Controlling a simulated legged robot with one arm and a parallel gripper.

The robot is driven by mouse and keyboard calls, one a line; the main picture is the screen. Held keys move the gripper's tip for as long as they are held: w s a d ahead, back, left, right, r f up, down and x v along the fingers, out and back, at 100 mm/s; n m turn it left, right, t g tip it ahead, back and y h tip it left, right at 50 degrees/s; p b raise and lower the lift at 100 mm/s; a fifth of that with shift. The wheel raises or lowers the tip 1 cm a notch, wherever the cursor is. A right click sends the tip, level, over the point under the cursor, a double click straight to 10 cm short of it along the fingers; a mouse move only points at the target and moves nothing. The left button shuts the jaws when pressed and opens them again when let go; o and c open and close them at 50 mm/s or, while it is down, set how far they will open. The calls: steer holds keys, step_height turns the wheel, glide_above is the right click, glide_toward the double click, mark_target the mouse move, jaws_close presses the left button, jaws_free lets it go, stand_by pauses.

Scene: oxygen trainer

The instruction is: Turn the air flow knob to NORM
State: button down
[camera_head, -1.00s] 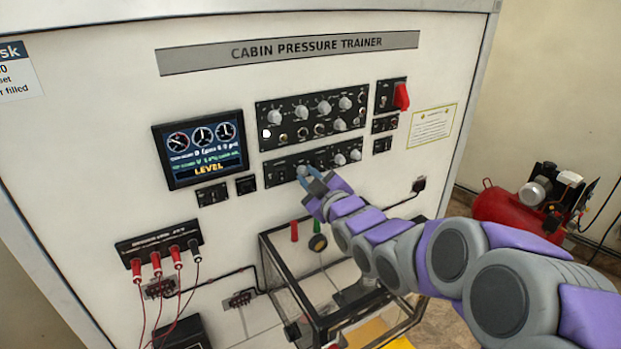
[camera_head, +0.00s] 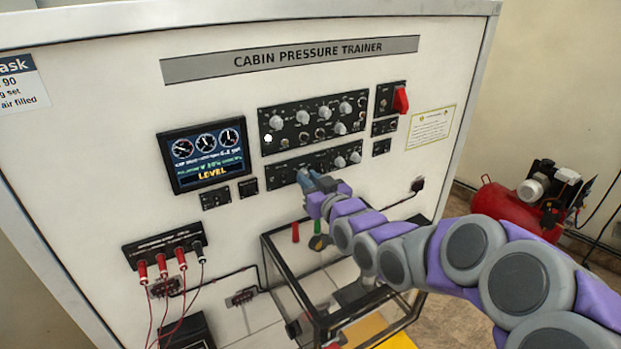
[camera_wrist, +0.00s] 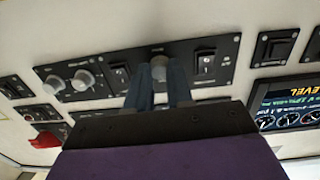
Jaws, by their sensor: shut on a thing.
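A grey round knob (camera_wrist: 159,68) sits on the lower black control panel, between two black rocker switches in the wrist view. My gripper (camera_wrist: 160,77) has its two blue fingers around this knob, one on each side, and is shut on it. In the head view my gripper (camera_head: 303,176) is at the left part of the lower panel (camera_head: 323,162) and hides the knob. The label above the knob is too small to read, so I cannot tell its setting.
The upper panel (camera_head: 300,112) with several knobs is just above my gripper. A screen (camera_head: 205,155) reading LEVEL is to the left. A clear box with a black frame (camera_head: 268,262) stands below my arm. A red compressor (camera_head: 490,207) is at right.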

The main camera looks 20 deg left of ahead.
steer(key=shift+w+r+m, duration=0.15)
steer(key=shift+r+m, duration=0.15)
steer(key=shift+m, duration=0.7)
steer(key=c, duration=1.4)
jaws_free()
steer(key=o, duration=0.4)
steer(key=shift+w+a+f, duration=0.1)
steer(key=shift+f, duration=0.15)
steer(key=b+v, duration=0.5)
steer(key=v, duration=1.2)
